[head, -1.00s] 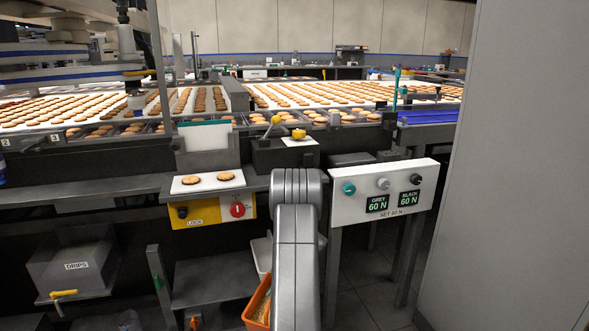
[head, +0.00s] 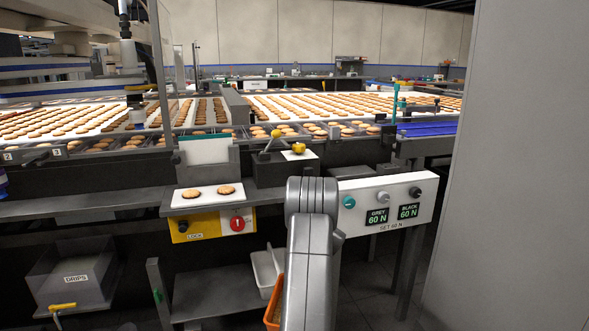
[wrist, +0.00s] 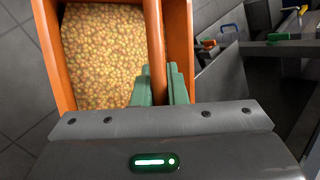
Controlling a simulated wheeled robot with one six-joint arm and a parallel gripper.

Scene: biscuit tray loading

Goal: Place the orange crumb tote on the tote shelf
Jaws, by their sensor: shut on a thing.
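The orange crumb tote (wrist: 180,40) is full of yellow-brown crumbs (wrist: 105,55). In the wrist view my gripper (wrist: 160,85) has its green fingers closed around the tote's orange handle bar. In the head view only a strip of the tote (head: 272,309) shows at the bottom, left of my arm, which hides the rest and my gripper. A low grey shelf (head: 215,292), which looks like the tote shelf, stands left of the tote. I cannot tell the gap between them.
A white bin (head: 267,268) is by the shelf's right end. A post (head: 159,290) stands at its left. A control panel (head: 385,205) on legs is right of my arm. A DRIPS bin (head: 75,280) is at far left. Dark floor shows at lower right.

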